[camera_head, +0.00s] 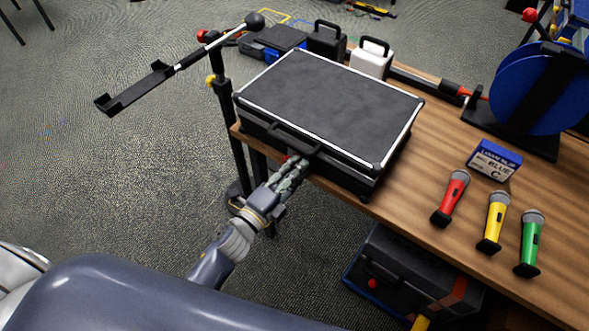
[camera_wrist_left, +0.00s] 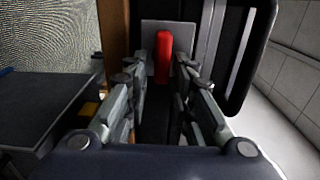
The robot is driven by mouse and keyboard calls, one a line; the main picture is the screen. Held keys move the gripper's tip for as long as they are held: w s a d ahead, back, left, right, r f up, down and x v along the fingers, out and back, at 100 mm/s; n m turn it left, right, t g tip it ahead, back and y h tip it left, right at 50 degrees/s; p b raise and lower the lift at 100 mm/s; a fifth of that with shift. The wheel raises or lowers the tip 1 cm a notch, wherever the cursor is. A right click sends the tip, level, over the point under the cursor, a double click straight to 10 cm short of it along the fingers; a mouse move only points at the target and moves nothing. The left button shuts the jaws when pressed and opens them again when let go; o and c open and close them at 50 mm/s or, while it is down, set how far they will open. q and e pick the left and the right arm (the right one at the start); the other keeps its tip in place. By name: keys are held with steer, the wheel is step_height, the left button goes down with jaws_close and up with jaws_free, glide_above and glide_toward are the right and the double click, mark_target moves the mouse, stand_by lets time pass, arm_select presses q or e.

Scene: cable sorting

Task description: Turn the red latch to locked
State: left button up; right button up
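The red latch (camera_wrist_left: 163,57) shows in the left wrist view on a grey plate (camera_wrist_left: 181,33) on the front of a black case. It stands upright in that picture, between my two fingertips. In the head view the black case (camera_head: 330,105) lies closed on the wooden table, and only a speck of red shows by my fingertips. My left gripper (camera_head: 296,168) is at the case's front, left of its middle; in the wrist view its fingers (camera_wrist_left: 162,82) are apart on either side of the latch. Whether they touch it is unclear. My right gripper is not in view.
Red (camera_head: 453,195), yellow (camera_head: 496,220) and green (camera_head: 532,240) microphones stand on the table (camera_head: 425,180) at right, near a blue box (camera_head: 495,160). A stand (camera_head: 222,95) rises left of the case. A dark toolbox (camera_head: 400,280) sits below the table.

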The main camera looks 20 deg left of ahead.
arm_select(q)
steer(key=v, duration=1.2)
stand_by(0.6)
steer(key=s+a+f+n+g+y, duration=0.15)
steer(key=f+n, duration=0.25)
steer(key=f, duration=0.6)
steer(key=s+a+f+n+g+y, duration=0.1)
steer(key=s+f+n+g+y, duration=0.15)
steer(key=f, duration=0.65)
steer(key=s+a+f+n+g+y, duration=0.1)
steer(key=s+f+n+g, duration=0.25)
steer(key=f, duration=0.65)
steer(key=s+a+f+n+g, duration=0.1)
steer(key=s+f+n+g, duration=0.3)
steer(key=s+f, duration=0.5)
steer(key=s+a+f+n+g+y, duration=0.1)
steer(key=s+f+n+g, duration=0.3)
steer(key=s+f, duration=0.5)
steer(key=s+a+n, duration=0.1)
steer(key=s, duration=0.4)
steer(key=shift+s+n, duration=0.3)
steer(key=shift+n, duration=0.1)
steer(key=shift+g, duration=0.25)
